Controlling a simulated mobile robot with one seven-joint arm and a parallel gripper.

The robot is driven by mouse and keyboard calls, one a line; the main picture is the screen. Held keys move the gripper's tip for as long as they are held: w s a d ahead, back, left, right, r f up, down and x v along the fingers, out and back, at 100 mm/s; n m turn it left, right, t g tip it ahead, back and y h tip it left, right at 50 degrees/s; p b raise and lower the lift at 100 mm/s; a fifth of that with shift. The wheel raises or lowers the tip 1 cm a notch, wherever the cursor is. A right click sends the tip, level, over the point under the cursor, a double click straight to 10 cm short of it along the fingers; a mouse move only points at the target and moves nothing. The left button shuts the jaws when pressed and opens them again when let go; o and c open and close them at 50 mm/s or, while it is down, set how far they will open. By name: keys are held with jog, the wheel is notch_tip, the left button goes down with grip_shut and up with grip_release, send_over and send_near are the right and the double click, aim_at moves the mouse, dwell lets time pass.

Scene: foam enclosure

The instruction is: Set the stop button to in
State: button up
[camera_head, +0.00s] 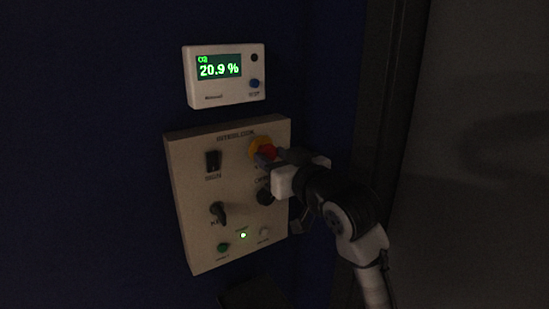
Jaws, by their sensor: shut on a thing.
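The fingers and the white gripper body cover the lower right of the button. I cannot tell from this view whether the cap is pressed in or out.
The panel also holds a black rocker switch (213,161), a dark turn handle (218,211), a dark knob (264,196) below my gripper, a green button (223,247), a lit lamp (243,235) and a pale button (264,232). A white display box (222,93) reading 20.9 % hangs above.

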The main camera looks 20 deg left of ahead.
grip_shut()
jog(key=shift+x, duration=0.8)
jog(key=shift+o, duration=2.2)
grip_release()
jog(key=o, duration=0.4)
jog(key=shift+o, duration=0.2)
jog(key=b+v, duration=0.3)
jog(key=v, duration=1)
jog(key=shift+s+d+b, duration=0.25)
jog(key=shift+d+b, duration=0.05)
